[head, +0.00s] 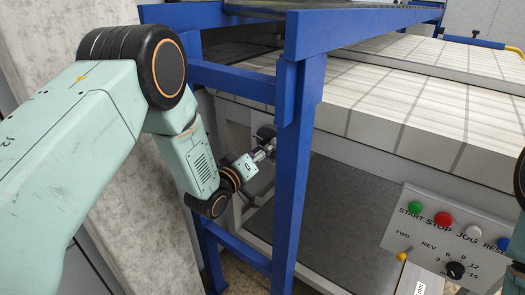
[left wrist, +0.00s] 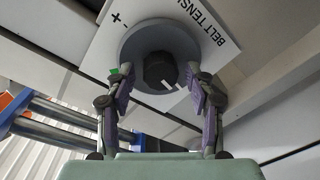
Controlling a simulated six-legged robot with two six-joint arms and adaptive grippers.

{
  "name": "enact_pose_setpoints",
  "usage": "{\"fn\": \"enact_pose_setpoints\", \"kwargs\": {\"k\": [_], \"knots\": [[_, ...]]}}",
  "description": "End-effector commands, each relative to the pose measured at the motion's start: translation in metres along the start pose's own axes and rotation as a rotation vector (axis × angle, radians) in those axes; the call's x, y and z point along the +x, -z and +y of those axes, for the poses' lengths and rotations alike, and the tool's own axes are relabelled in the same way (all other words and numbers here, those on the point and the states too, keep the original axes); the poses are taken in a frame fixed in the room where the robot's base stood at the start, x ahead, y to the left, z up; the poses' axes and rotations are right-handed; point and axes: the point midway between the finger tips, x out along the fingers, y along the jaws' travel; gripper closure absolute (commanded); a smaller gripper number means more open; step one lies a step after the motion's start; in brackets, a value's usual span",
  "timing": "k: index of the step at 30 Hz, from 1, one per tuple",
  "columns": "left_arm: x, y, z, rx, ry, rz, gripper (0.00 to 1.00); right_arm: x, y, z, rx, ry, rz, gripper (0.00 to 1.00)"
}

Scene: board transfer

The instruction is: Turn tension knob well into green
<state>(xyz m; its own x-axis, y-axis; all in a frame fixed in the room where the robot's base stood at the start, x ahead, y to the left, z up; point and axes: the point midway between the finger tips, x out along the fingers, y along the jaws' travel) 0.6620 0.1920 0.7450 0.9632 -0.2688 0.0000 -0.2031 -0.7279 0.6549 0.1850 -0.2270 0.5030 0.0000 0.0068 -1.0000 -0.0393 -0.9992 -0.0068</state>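The tension knob (left wrist: 160,70) is black with a white pointer mark aimed down and to the right. It sits on a round grey dial (left wrist: 150,38) on a white plate (left wrist: 105,30) lettered "BELT TENSI…" with plus and minus signs. A small green patch (left wrist: 121,69) shows at the dial's left edge, partly behind a finger. My left gripper (left wrist: 160,73) is open, one finger each side of the knob, with visible gaps. In the head view the left gripper (head: 262,150) is beside a blue post, which partly hides it. My right gripper is not in view.
A blue post (head: 293,180) stands just right of my left gripper. A concrete pillar (head: 165,235) is at left. A control panel (head: 447,240) with coloured buttons and a dial is at lower right. A slatted conveyor (head: 420,110) lies behind.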

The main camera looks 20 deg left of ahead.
Motion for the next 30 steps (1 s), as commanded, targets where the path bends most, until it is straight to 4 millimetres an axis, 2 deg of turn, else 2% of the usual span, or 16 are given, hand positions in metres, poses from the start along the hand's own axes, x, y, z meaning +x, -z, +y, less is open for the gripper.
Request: {"fn": "enact_pose_setpoints", "kwargs": {"k": [2, 16, 23, 30], "knots": [[-0.0002, -0.0001, -0.0002, 0.0, 0.0, 0.0, 0.55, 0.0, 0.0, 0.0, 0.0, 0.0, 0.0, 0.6], [-0.0004, 0.0, -0.0002, 0.0, 0.0, 0.0, 0.95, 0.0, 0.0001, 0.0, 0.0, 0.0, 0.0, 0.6], [-0.0004, 0.0001, -0.0001, 0.02, -0.001, 0.001, 0.95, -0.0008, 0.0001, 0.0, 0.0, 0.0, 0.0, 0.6], [-0.0004, 0.0002, 0.0, 0.13, -0.007, 0.008, 0.95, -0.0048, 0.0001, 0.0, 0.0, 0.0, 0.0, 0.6]]}}
